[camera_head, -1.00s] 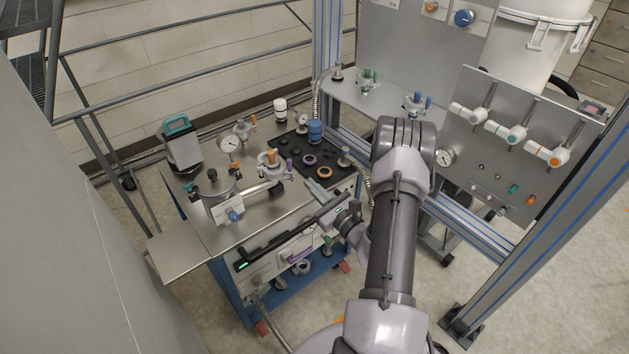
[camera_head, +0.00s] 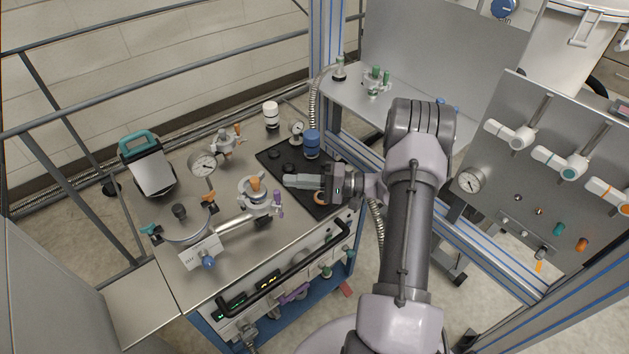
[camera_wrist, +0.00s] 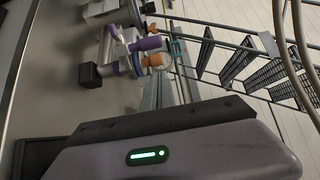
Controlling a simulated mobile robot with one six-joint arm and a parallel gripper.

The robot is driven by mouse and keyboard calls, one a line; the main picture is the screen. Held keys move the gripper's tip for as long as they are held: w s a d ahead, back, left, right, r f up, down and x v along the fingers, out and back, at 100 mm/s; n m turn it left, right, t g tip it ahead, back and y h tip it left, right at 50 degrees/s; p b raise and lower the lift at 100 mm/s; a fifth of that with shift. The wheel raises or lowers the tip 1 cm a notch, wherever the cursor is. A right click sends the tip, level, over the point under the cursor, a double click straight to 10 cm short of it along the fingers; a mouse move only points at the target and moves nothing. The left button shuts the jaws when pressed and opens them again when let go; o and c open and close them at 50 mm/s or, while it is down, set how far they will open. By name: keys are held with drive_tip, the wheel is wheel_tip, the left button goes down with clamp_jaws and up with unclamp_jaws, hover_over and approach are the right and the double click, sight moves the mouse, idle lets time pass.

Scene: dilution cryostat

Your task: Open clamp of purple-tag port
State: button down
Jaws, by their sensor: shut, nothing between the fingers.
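The purple-tag port (camera_head: 257,190) is a metal fitting with an orange knob on top, standing on the cart top near its middle. Its purple tag (camera_head: 279,203) hangs at its right side. My gripper (camera_head: 290,181) is shut and empty, to the right of the port, over the black mat's near-left part. In the wrist view the purple parts (camera_wrist: 147,44) and an orange knob (camera_wrist: 152,60) show above the gripper body.
The black mat (camera_head: 271,158) carries a blue cylinder (camera_head: 312,143). A gauge (camera_head: 202,164) and another fitting with an orange handle (camera_head: 226,146) stand behind the port. A pipe leads from the port to a round vessel (camera_head: 186,222). A black cart handle (camera_head: 290,268) runs along the front.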

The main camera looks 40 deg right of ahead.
sight(281, 213)
drive_tip(key=shift+s+a, duration=0.95)
drive_tip(key=shift+a, duration=0.25)
drive_tip(key=shift+s, duration=0.1)
drive_tip(key=shift+s+a+m+t+h+b, duration=0.5)
drive_tip(key=shift+s+a+b, duration=0.3)
drive_tip(key=shift+a, duration=0.25)
drive_tip(key=shift+s+a+m+t+h+b, duration=0.5)
drive_tip(key=shift+s+a+h+b, duration=0.2)
drive_tip(key=shift+a+b, duration=0.25)
drive_tip(key=shift+s+a+m+t+h+b, duration=0.45)
drive_tip(key=shift+s+a+b, duration=0.3)
drive_tip(key=shift+a, duration=0.35)
drive_tip(key=shift+d, duration=0.1)
